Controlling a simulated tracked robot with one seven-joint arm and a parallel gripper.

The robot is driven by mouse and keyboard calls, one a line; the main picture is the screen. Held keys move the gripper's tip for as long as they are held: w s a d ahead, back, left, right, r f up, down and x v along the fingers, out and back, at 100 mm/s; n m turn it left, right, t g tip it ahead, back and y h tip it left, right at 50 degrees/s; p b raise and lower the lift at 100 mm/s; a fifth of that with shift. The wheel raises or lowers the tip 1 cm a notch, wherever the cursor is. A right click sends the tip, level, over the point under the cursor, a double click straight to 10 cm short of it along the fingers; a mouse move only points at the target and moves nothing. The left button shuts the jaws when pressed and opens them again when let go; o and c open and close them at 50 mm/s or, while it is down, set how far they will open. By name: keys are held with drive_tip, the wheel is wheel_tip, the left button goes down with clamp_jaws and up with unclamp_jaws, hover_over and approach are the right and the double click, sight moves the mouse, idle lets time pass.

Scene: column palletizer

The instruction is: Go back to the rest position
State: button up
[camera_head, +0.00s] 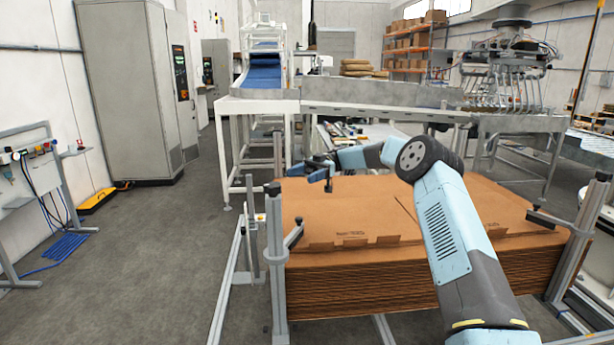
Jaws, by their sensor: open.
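My gripper (329,181) is at the end of my light blue and grey arm, above the far left part of a stack of flat brown cardboard (355,220). The jaws are open and I see nothing held between them. The gripper is small in view, so its exact gap above the cardboard cannot be told. My arm reaches in from the lower right across the stack and hides part of its right half.
Grey posts (276,262) stand at the stack's corners. A conveyor with a blue belt (264,75) stands behind. A metal cabinet (131,92) is at the left. A multi-armed suction tool (507,75) hangs at the right. The grey floor (165,270) at the left is mostly clear.

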drive_tip(key=shift+w+d, duration=0.2)
drive_tip(key=shift+d, duration=0.1)
